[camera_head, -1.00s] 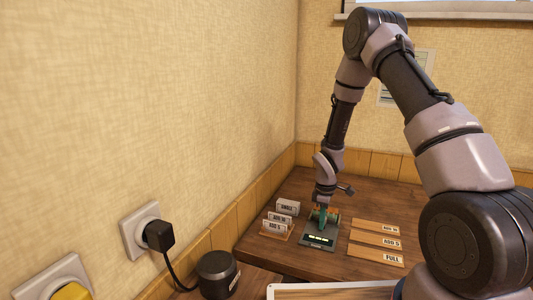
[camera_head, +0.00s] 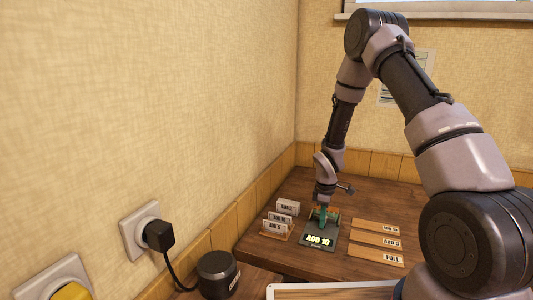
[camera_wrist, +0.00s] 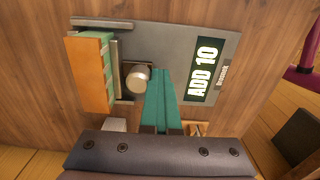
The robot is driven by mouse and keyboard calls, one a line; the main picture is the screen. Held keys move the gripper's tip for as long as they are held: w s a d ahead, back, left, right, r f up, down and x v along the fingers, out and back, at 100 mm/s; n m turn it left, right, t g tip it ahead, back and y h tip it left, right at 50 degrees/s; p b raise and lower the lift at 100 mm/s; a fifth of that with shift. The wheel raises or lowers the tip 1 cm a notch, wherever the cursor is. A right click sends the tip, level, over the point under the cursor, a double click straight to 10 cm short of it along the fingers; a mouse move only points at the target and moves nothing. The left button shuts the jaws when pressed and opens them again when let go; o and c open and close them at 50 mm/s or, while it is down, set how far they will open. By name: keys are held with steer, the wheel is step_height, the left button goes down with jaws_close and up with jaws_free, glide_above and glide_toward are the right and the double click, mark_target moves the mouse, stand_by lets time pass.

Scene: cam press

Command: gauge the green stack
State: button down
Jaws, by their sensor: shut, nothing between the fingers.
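In the wrist view the green stack (camera_wrist: 106,52) sits at the panel's left end, between an orange-brown block (camera_wrist: 88,75) and a grey bracket (camera_wrist: 116,68). A round metal knob (camera_wrist: 137,76) stands just right of the bracket. My gripper (camera_wrist: 166,72) has teal fingers, shut together and empty, over the panel between knob and display. Whether the fingertips touch anything is unclear. In the head view my gripper (camera_head: 322,226) partly hides the stack.
Left of the gauge, a small rack holds labelled cards, including "ADD 5" (camera_head: 275,226), with a "SMALL" block (camera_head: 288,207) behind. On the right lie three wooden strips, the nearest marked "FULL" (camera_head: 376,256). A black round device (camera_head: 217,274) with a cable stands at the front left.

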steer(key=shift+s+a, duration=0.25)
steer(key=shift+s, duration=0.35)
step_height(320, 180, up, 8)
stand_by(0.7)
